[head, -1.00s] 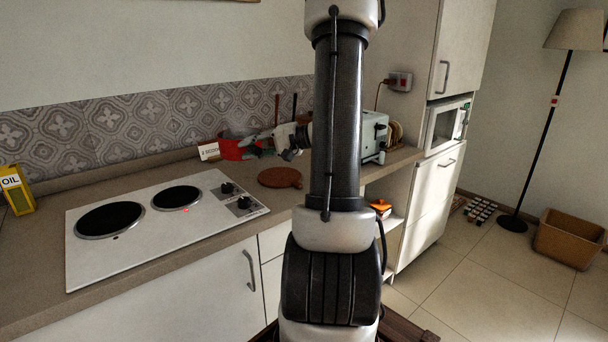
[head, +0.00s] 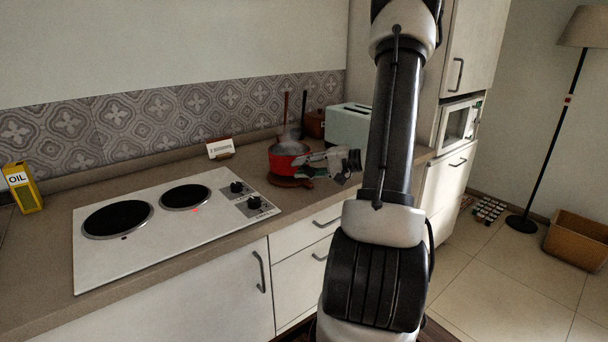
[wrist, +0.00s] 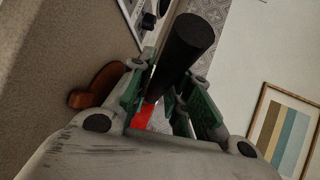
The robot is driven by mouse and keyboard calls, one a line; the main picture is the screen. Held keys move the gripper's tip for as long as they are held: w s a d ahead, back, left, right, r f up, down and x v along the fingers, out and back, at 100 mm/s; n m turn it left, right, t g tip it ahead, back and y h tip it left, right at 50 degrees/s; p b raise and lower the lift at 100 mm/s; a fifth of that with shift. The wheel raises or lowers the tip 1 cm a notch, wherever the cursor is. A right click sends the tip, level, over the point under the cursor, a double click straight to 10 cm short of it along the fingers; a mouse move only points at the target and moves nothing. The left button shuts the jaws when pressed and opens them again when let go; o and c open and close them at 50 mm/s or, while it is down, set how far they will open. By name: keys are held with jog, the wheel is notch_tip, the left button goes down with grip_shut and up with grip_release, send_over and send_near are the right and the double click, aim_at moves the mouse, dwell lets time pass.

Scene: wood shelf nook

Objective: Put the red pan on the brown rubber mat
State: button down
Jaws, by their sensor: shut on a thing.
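The red pan (head: 286,162) is at the middle of the counter in the head view, over the round brown rubber mat (head: 292,183). I cannot tell whether the pan's bottom touches the mat. My gripper (head: 316,157) comes in from the right and is shut on the pan. In the wrist view, a black handle (wrist: 184,46) stands between the fingers of my gripper (wrist: 160,95), and a small part of the red pan (wrist: 143,116) shows there. The mat's edge (wrist: 95,86) is left of the fingers. The pan's far side is hidden in the wrist view.
A cooktop (head: 160,220) with two dark burners lies to the left. A small white sign (head: 220,147) stands behind it. A toaster (head: 349,125) and a brown pot (head: 315,123) are behind the pan. A yellow oil box (head: 22,188) is far left. Bare counter lies before the backsplash.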

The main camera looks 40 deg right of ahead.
jog(key=shift+f, duration=1.1)
jog(key=c, duration=1.3)
grip_release()
jog(key=shift+f, duration=0.15)
